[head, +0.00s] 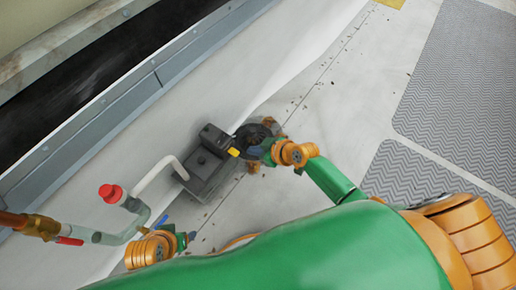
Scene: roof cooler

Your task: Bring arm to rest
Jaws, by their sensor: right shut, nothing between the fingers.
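My right arm reaches in from the lower right. Its gripper (256,151) is shut and empty, over the pale floor beside a dark grey boxy unit (205,165). It is close to a yellow part on that unit and a black round piece (252,135); I cannot tell whether it touches either. My left gripper (188,238) shows at the lower left, small and partly hidden behind my large green arm link. Its fingers are too small to read, and I see nothing clearly held in it.
A pipe with a red cap (110,192) and a copper-coloured fitting (40,227) stand at the left near my left gripper. Brown debris (254,167) lies around the grey unit. A metal-edged channel (130,95) runs along the upper left. Grey textured mats (460,90) lie right; pale floor between is mostly clear.

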